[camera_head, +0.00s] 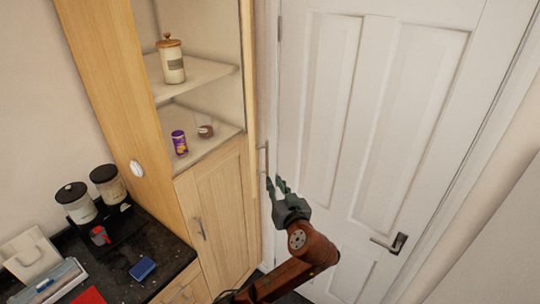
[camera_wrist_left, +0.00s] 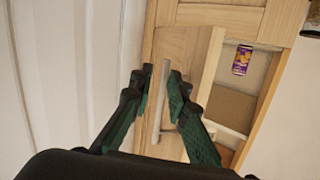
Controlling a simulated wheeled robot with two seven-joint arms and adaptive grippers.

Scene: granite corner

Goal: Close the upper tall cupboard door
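The tall cupboard (camera_head: 118,90) is light wood, with its upper compartment open. Its upper door (camera_head: 249,60) stands swung out and shows nearly edge-on in the head view. A vertical bar handle (camera_head: 263,160) is near the door's lower end. My left gripper (camera_head: 277,183) is just right of the handle, fingers apart. In the left wrist view, the open green-padded fingers (camera_wrist_left: 160,72) point at the door (camera_wrist_left: 202,75), with the handle (camera_wrist_left: 156,125) between them in the picture. I cannot tell whether they touch it. My right gripper is not in view.
A lidded jar (camera_head: 172,62), a purple can (camera_head: 179,142) and a small glass jar (camera_head: 205,130) stand on the cupboard shelves. A closed lower door (camera_head: 215,215) is below. A white room door (camera_head: 365,120) stands close at right. The dark counter (camera_head: 165,245) holds canisters.

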